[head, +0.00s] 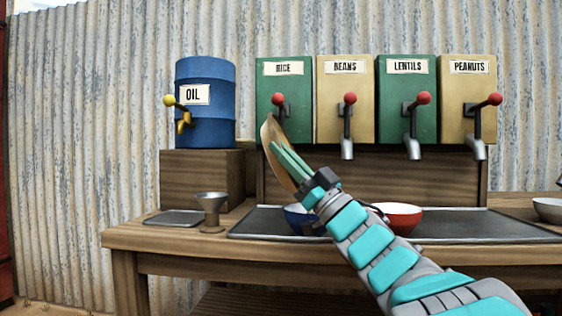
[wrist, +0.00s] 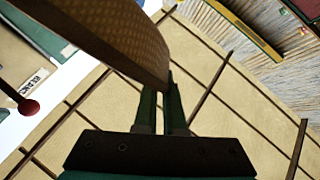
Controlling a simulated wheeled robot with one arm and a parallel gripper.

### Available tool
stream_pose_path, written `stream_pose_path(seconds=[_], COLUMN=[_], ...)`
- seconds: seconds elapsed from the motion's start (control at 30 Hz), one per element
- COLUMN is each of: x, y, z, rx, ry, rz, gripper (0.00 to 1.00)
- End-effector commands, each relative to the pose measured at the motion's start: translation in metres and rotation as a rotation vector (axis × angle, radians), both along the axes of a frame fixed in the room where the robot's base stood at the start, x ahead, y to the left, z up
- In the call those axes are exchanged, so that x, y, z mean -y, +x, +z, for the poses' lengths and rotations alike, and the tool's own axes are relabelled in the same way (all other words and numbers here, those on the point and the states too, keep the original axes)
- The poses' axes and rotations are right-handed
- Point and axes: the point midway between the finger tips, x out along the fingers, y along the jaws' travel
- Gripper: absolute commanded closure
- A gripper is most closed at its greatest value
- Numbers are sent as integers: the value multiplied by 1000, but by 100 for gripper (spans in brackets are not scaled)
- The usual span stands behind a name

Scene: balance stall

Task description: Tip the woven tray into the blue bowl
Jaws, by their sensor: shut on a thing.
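My gripper (head: 284,158) is shut on the woven tray (head: 267,138), a tan, thin tray seen nearly edge-on and tilted steeply. In the wrist view, the woven tray (wrist: 115,35) spans the upper left, with its edge between the fingers of my gripper (wrist: 166,85). The blue bowl (head: 294,217) stands on the dark counter mat below the tray and gripper, partly hidden by my arm. I cannot see what is in the bowl or on the tray.
A red bowl (head: 402,217) stands right of the blue bowl, on the dark mat (head: 470,225). Dispensers for rice (head: 297,100), beans, lentils and peanuts line the back. A blue oil drum (head: 207,125) and a metal funnel (head: 211,203) are at left. A pale bowl (head: 549,210) sits far right.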

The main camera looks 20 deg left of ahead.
Motion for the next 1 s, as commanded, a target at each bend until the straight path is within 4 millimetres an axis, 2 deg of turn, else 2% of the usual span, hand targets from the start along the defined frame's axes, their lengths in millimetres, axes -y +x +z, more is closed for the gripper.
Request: stream_pose_path(seconds=[0.57, 1.0], x=[14, 32], y=[3, 8], z=[-3, -5], rx=[-36, -83], ry=[143, 329], rz=[1, 2], gripper=[100, 100])
